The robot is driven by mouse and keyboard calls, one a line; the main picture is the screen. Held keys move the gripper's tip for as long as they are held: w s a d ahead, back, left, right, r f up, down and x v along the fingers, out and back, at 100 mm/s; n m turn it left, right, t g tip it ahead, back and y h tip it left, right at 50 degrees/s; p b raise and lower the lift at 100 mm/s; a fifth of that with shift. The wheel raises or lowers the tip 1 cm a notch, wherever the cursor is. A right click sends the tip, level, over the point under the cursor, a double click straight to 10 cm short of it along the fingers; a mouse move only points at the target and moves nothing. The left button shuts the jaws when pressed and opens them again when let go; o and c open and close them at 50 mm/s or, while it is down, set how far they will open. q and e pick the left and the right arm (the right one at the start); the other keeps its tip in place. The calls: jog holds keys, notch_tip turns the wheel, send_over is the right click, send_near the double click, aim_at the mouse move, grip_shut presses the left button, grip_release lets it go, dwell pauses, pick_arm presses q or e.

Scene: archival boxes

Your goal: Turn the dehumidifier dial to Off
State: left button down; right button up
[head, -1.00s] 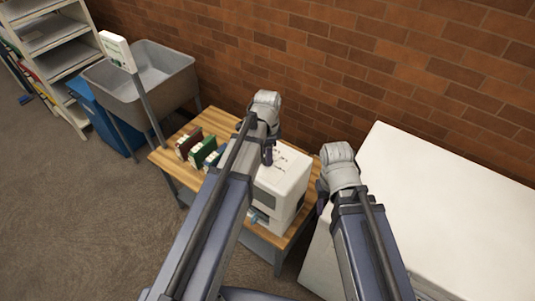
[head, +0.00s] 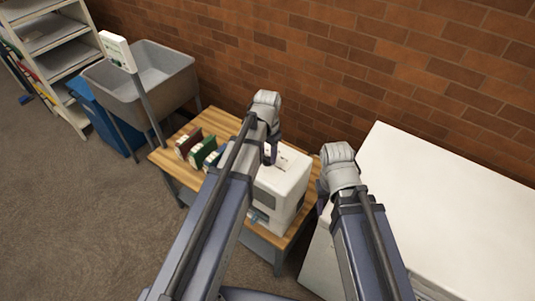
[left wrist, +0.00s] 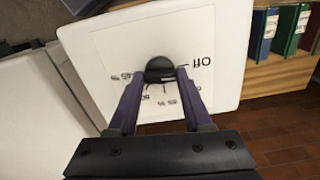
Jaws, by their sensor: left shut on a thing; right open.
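The white dehumidifier (head: 283,190) stands on a wooden table, with its labelled top panel up. In the left wrist view the panel (left wrist: 110,45) carries a black dial (left wrist: 160,66) with printed marks around it. The "Off" label (left wrist: 197,62) reads upside down to the right of the dial; percentage marks lie below and left. My left gripper (left wrist: 161,76) is shut on the dial, one purple finger on each side. The fingers partly cover the dial, and its pointer direction is unclear. My right gripper (head: 322,194) is open beside the dehumidifier, mostly hidden by its own wrist.
Dark red, green and blue binders (head: 203,152) stand on the wooden table (head: 168,160) left of the dehumidifier. A large white box-like surface (head: 440,190) lies right. A grey sink (head: 150,75), blue bin (head: 105,115) and shelf (head: 50,50) are at left. A brick wall is behind.

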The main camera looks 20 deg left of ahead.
aim_at(268, 157)
pick_arm(q)
jog(key=shift+n, duration=0.7)
jog(key=shift+c, duration=1.6)
grip_release()
jog(key=shift+r, duration=0.1)
notch_tip(268, 157, up, 8)
jog(key=p, duration=0.8)
jog(key=shift+f, duration=0.2)
